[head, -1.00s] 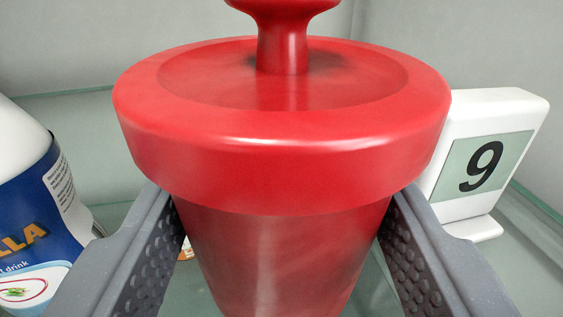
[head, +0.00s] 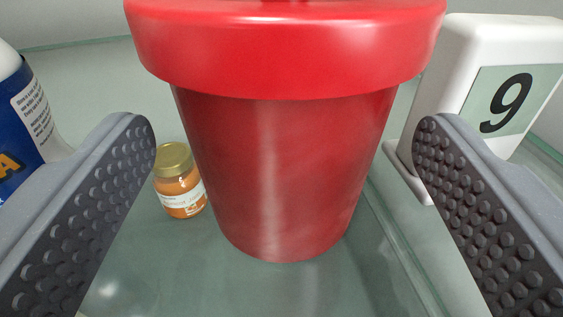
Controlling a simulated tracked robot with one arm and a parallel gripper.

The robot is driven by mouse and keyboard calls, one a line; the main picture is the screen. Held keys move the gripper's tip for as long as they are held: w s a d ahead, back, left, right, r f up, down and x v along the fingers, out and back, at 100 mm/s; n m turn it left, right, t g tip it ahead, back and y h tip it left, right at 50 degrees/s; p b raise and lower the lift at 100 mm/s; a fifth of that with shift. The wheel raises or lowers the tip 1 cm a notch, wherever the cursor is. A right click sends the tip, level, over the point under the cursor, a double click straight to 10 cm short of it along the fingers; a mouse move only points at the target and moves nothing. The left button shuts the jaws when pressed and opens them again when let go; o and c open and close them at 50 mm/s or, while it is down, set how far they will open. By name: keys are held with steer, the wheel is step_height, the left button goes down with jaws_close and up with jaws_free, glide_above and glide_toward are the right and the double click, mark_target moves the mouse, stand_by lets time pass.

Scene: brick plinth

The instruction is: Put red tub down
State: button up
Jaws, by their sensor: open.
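The red tub (head: 285,160) stands upright in the middle of the head view, its base on the grey-green glassy surface (head: 250,290). Its wide rim is cut off by the top of the picture. My gripper (head: 283,135) is open, with one dark studded finger on each side of the tub. There is a clear gap between each finger and the tub wall, so neither finger touches it.
A small jar (head: 180,182) with a gold lid stands just left of the tub. A blue and white bottle (head: 30,115) is at the far left. A white sign (head: 455,60) marked 9 stands close on the right. Clear surface lies in front of the tub.

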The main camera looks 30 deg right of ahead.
steer(key=v, duration=1.1)
steer(key=shift+s, duration=0.2)
steer(key=shift+f, duration=0.1)
